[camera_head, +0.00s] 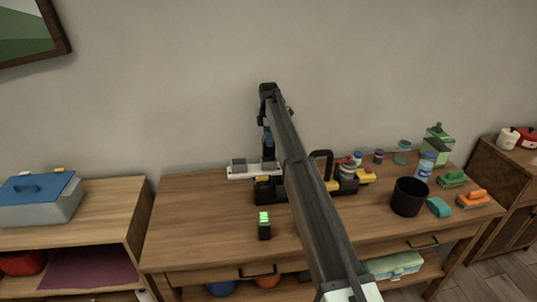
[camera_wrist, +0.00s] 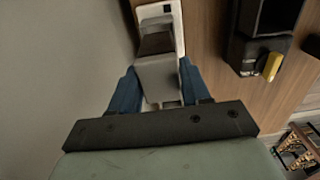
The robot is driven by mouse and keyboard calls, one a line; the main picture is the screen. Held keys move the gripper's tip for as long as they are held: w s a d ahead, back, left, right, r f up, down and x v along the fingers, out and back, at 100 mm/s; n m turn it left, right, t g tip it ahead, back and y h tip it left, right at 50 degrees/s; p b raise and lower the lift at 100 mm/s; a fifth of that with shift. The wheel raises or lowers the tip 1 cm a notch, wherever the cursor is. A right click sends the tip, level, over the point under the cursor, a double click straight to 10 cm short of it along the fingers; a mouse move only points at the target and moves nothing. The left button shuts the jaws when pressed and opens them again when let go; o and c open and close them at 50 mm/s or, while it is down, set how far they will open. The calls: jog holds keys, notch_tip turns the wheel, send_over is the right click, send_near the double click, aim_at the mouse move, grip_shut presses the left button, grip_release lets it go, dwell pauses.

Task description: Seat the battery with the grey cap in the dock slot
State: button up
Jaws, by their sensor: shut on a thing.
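My gripper (camera_wrist: 156,92), with blue fingers, is shut on a grey-topped block, which I take to be the battery with the grey cap (camera_wrist: 159,74). In the head view my gripper (camera_head: 268,147) points down over the right part of the white dock (camera_head: 237,175) at the back of the table. The dock's white surface also shows beside the fingers in the wrist view (camera_wrist: 179,30). A dark brown part (camera_wrist: 155,43) shows just beyond the held block. The battery's lower end is hidden, so I cannot tell how deep it sits. Another grey block (camera_head: 239,163) shows at the dock's left.
A black block with a bright green top (camera_head: 264,231) stands in front. A black-and-yellow item (camera_head: 268,192) is close before the dock. To the right are a black tool (camera_head: 347,183), a black cup (camera_head: 408,197) and several bottles and brushes. The table's left front is clear.

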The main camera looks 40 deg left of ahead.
aim_at(268, 150)
jog(key=shift+f, duration=3.2)
jog(key=o, duration=1.2)
jog(key=shift+f, duration=0.15)
jog(key=shift+o, duration=0.2)
notch_tip(268, 150, up, 12)
jog(key=shift+r, duration=0.15)
